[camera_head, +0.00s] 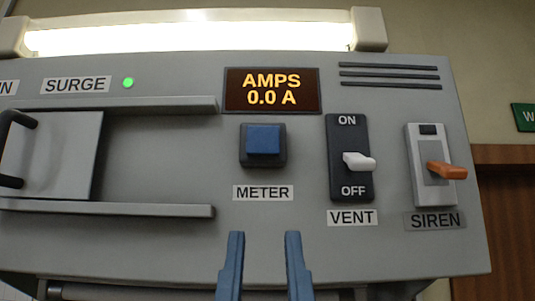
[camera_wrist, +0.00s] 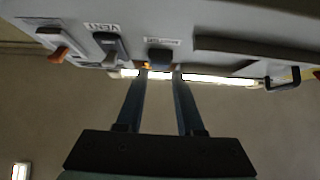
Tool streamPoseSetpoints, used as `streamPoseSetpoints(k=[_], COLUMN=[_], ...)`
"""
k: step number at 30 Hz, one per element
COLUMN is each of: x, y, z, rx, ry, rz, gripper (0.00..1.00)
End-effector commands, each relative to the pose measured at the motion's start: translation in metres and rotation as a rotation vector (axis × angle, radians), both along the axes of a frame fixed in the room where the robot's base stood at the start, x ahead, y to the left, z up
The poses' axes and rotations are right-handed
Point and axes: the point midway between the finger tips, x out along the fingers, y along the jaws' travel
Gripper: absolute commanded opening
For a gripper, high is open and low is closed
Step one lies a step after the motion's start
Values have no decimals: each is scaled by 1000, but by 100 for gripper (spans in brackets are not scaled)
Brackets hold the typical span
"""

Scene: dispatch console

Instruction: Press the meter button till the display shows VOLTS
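The display (camera_head: 271,90) on the console reads AMPS 0.0 A in orange letters. The blue meter button (camera_head: 263,140) sits in a dark square frame below it, above the METER label (camera_head: 263,193). In the wrist view the meter button (camera_wrist: 159,57) shows at the console's face, near my fingertips. My gripper (camera_head: 264,236) is below the METER label in the head view, its two blue fingers apart and nothing between them. In the wrist view the open fingers (camera_wrist: 160,75) point toward the console. I cannot tell how far the fingertips are from the button.
Right of the button are the VENT switch (camera_head: 357,161) with a white lever and the SIREN switch (camera_head: 446,170) with an orange lever. A sliding panel (camera_head: 60,150) with a black handle is at left between two rails. A green lamp (camera_head: 128,82) is lit beside SURGE.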

Motion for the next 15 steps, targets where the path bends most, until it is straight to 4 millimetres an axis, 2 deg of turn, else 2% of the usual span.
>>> streamPoseSetpoints(k=[1,5,6,15], x=[0,0,0,0], y=[0,0,0,0], z=[0,0,0,0], rx=[0,0,0,0], ry=[0,0,0,0], rz=[0,0,0,0], gripper=[26,3,0,0])
